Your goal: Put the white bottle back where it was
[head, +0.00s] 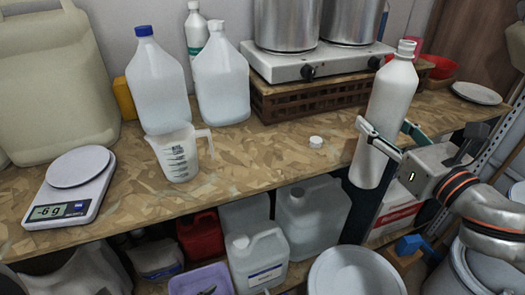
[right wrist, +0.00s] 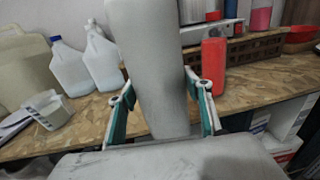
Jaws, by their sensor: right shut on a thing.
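The white bottle (head: 388,105) is tall and nearly upright, leaning slightly. My right gripper (head: 388,132) is shut around its middle. The bottle hangs at the table's front edge on the right, its base lower in the picture than the tabletop edge. In the right wrist view the bottle (right wrist: 148,70) stands between the two green-lined fingers, its top out of frame. A small white cap (head: 316,142) lies on the wooden tabletop (head: 265,165) left of the bottle. My left gripper is not in view.
A measuring jug (head: 178,155), scale (head: 72,190) and two clear jugs (head: 157,80) stand left. A hot plate with pots (head: 318,62) is behind. A red container (right wrist: 213,65) stands behind the bottle. The tabletop around the cap is clear. Canisters (head: 257,258) stand below.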

